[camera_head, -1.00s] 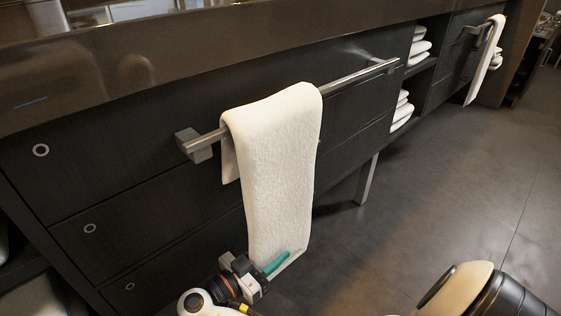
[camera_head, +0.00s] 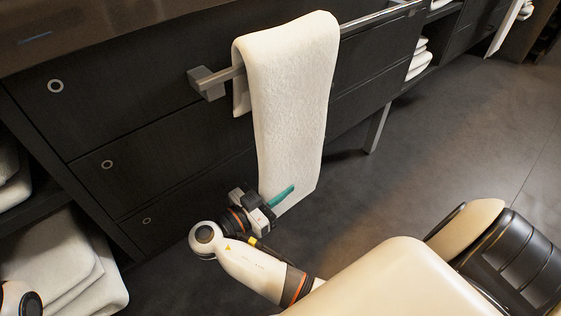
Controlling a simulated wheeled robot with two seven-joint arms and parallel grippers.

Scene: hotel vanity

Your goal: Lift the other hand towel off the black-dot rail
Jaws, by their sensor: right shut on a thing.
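A white hand towel (camera_head: 292,100) hangs folded over a metal rail (camera_head: 209,84) on the dark drawer front. Its long front part reaches down towards the floor. My right gripper (camera_head: 274,203) is shut on the towel near its lower edge, with a teal finger pad showing against the cloth. The towel still lies over the rail. A second white towel (camera_head: 503,34) hangs at the far right, partly cut off by the frame. I cannot make out a black dot on either rail. My left gripper is not in view.
Folded white towels (camera_head: 62,262) lie in the open shelf at lower left. More folded towels (camera_head: 417,62) sit in a shelf niche right of the drawers. A cabinet leg (camera_head: 377,130) stands below. Dark floor (camera_head: 450,140) is clear at right.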

